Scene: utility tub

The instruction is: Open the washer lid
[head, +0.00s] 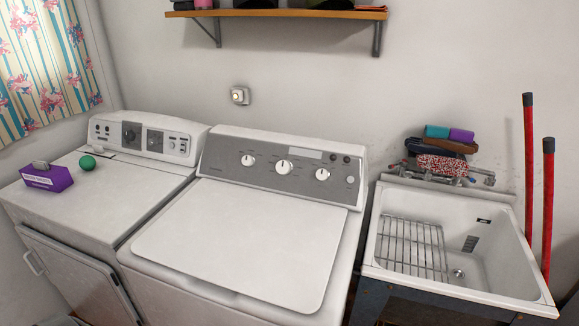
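The white washer lid (240,243) lies flat and shut on top of the middle machine, the washer (345,255). The washer's grey control panel (270,174) with several white knobs stands upright behind the lid. Neither of my grippers shows in the head view. Nothing rests on the lid, and its front edge is in view near the bottom of the picture.
A white dryer (125,195) on the left bears a purple box (47,180) and a green ball (87,162). A utility tub (510,292) with a wire rack (410,248) stands at right. Red poles (529,160) lean beside it. A shelf (275,14) hangs above.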

